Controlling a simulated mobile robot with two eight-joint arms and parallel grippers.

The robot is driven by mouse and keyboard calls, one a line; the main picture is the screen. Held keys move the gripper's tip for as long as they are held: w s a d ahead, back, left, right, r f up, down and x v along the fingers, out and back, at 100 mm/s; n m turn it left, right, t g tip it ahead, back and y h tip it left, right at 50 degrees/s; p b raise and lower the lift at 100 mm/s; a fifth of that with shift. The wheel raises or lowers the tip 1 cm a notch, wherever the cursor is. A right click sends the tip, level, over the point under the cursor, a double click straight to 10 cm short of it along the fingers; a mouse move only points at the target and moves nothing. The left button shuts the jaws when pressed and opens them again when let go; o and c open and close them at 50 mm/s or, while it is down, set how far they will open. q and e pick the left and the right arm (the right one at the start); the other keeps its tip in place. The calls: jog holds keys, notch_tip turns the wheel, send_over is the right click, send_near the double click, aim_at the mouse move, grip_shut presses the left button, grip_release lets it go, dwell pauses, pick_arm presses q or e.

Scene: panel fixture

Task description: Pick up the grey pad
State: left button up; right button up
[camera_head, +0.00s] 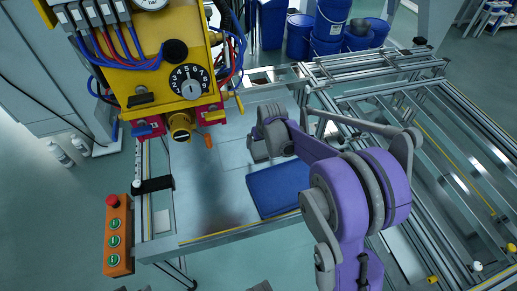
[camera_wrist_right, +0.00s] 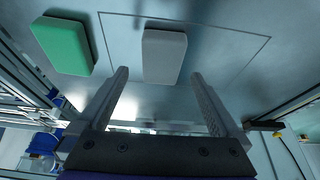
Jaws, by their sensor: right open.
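The grey pad (camera_wrist_right: 164,55) is a pale block with rounded corners. It lies flat inside a thin outlined rectangle on the panel in the right wrist view. My right gripper (camera_wrist_right: 160,76) is open and empty, its two fingers apart and pointing toward the pad. The pad shows between and beyond the fingertips, with no contact visible. In the head view my right gripper (camera_head: 266,150) is over the panel, and I cannot make out the grey pad there. My left gripper is not in view.
A green pad (camera_wrist_right: 63,43) lies left of the grey pad in the wrist view. A yellow control box (camera_head: 160,75) with hoses hangs at upper left. An orange button box (camera_head: 117,235) stands at the left frame edge.

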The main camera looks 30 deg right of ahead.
aim_at(259, 146)
jog(key=x, duration=0.4)
jog(key=shift+w+a+f, duration=0.1)
jog(key=shift+f+b, duration=0.25)
jog(key=shift+b, duration=0.2)
dwell(0.4)
jog(key=c, duration=1.3)
jog(key=shift+o, duration=0.2)
jog(key=shift+r, duration=0.1)
jog(key=shift+r+p, duration=0.3)
notch_tip(259, 146, up, 10)
jog(key=p, duration=0.1)
